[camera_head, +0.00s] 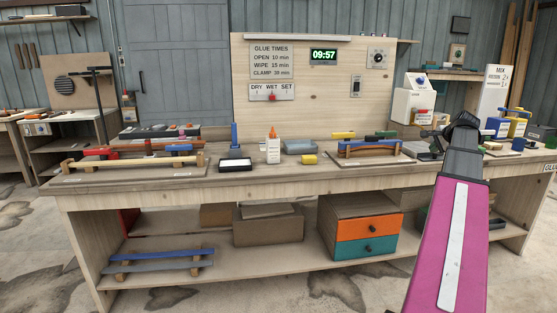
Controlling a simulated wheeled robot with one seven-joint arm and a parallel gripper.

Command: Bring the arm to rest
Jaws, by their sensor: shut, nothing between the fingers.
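My arm rises from the bottom right, with a magenta link and a dark wrist. My gripper (428,133) shows small and dark at the left of the wrist, above the right part of the workbench (300,182). It is shut and empty. Its fingertips are hard to make out against dark items behind them. The curved stringer (368,150) lies on a board on the bench, left of my wrist, apart from my gripper.
A glue bottle (273,150), a blue-handled brush (234,145) and a yellow piece (309,160) stand mid-bench. A long wooden strip (132,162) lies at left. The bench's front strip is mostly clear.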

